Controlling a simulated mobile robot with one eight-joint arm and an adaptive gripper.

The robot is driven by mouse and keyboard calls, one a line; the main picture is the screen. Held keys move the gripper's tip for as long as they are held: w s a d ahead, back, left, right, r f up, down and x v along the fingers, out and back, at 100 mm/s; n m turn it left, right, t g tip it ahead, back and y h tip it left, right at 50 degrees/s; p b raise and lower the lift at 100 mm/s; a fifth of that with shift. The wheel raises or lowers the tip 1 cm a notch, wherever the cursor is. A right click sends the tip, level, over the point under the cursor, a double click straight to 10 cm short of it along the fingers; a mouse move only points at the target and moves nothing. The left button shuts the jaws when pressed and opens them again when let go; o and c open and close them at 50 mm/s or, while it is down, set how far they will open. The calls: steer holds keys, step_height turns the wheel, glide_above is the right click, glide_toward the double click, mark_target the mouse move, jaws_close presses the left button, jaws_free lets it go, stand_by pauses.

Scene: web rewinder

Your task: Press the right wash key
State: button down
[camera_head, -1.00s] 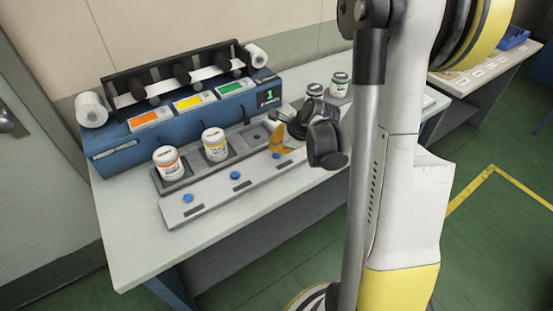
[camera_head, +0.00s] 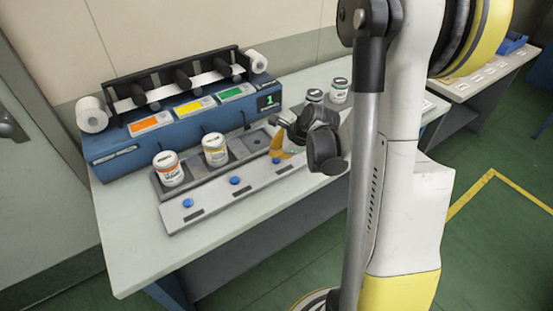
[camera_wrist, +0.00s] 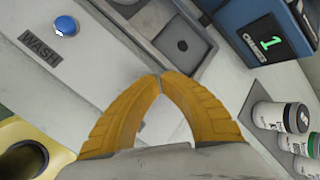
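The grey key strip (camera_head: 210,203) at the front of the table carries a row of three blue keys. The right wash key (camera_head: 276,160) is at its right end, close beside my gripper (camera_head: 281,153). In the wrist view, a round blue key (camera_wrist: 65,26) sits beside a dark "WASH" label (camera_wrist: 40,48). There, the orange fingers of my gripper (camera_wrist: 160,77) meet at their tips with nothing seen between them. The tips are to the right of and below that key in the picture, apart from it. Their height above the strip is unclear.
A grey tray (camera_head: 240,145) holds an orange-banded jar (camera_head: 168,168) and a yellow-banded jar (camera_head: 215,150); its right recess is empty. The blue rewinder (camera_head: 120,160) stands behind, its display (camera_head: 268,102) showing a green 1. More jars (camera_head: 338,90) stand right of my gripper.

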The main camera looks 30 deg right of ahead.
steer(key=shift+f, duration=0.1)
stand_by(0.3)
steer(key=shift+f+b, duration=0.35)
steer(key=shift+b, duration=0.15)
steer(key=shift+f+b, duration=0.35)
stand_by(0.4)
steer(key=shift+r, duration=0.15)
steer(key=shift+r+p, duration=0.55)
steer(key=shift+r, duration=0.1)
step_height(320, 180, up, 5)
steer(key=p, duration=0.4)
stand_by(0.3)
stand_by(0.7)
